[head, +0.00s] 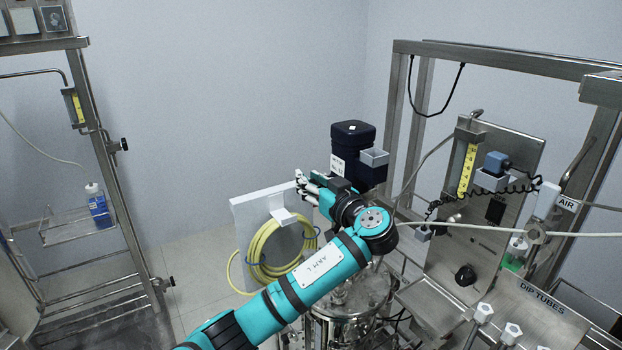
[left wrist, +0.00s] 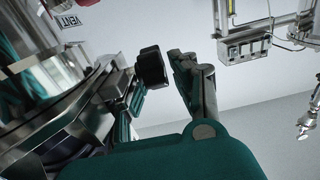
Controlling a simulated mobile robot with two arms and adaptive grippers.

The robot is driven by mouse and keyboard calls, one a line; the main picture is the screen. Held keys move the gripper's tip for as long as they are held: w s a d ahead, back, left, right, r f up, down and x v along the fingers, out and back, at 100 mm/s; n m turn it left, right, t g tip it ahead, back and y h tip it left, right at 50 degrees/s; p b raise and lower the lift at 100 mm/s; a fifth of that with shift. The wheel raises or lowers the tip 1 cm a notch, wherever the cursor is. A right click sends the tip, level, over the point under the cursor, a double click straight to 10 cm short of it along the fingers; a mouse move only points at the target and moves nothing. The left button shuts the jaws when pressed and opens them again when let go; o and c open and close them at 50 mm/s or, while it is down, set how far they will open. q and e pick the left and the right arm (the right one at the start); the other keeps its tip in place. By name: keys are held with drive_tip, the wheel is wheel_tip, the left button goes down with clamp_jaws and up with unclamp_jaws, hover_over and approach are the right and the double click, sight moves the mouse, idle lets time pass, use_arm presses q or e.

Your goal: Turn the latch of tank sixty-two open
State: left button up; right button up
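My left gripper (head: 306,187) is above the yellow hose coil and just left of a dark tank-top unit with a white label too small to read. Under my left arm stands a shiny steel tank (head: 345,327). The left wrist view has a steel vessel (left wrist: 55,120) along its left side, with a VENT tag above it. There a grey finger (left wrist: 206,92) of my left gripper stands beside a dark block (left wrist: 152,68), with a narrow gap between. I cannot tell whether that block is a fingertip or a knob. No latch is clearly visible. My right gripper is out of view.
A yellow hose coil (head: 268,250) hangs on a white panel. The dark unit (head: 350,145) rises close to my gripper. A steel frame with an instrument panel (head: 500,180) and cables stands right. A rack with a blue bottle (head: 98,205) stands left, with open floor between.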

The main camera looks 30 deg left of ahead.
use_arm(q)
clamp_jaws()
